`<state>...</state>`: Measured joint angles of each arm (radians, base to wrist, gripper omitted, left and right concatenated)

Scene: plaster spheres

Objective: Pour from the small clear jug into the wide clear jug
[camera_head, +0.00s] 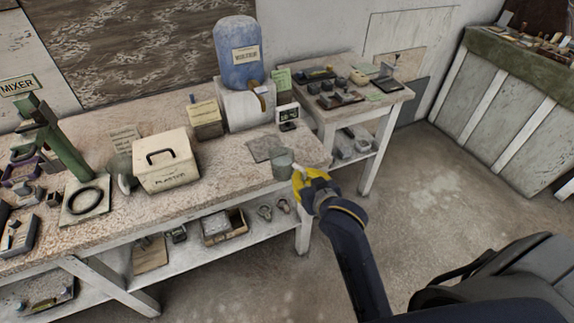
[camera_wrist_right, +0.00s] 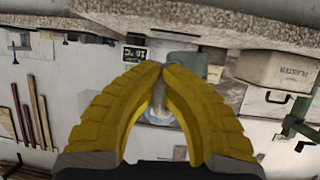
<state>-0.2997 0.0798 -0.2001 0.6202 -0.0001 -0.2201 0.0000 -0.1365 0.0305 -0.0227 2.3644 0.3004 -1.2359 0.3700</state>
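A grey, see-through jug (camera_head: 282,164) stands at the front right corner of the workbench. My right gripper (camera_head: 301,175) is just to its right, at the bench edge. A pale, narrow piece (camera_head: 298,170) shows at its fingertips, seemingly part of the small clear jug. In the right wrist view the yellow fingers (camera_wrist_right: 163,70) come nearly together at the tips, with a pale strip (camera_wrist_right: 158,92) between them; the fingers hide most of it. I cannot clearly separate the small jug from the wide one. My left gripper is out of view.
A flat grey tile (camera_head: 265,149) lies behind the jug, near a small digital display (camera_head: 288,115). A large blue bottle (camera_head: 238,52) stands behind on a white stand (camera_head: 243,103). A lidded plaster box (camera_head: 166,160) is to the left. Open floor (camera_head: 440,190) lies to the right.

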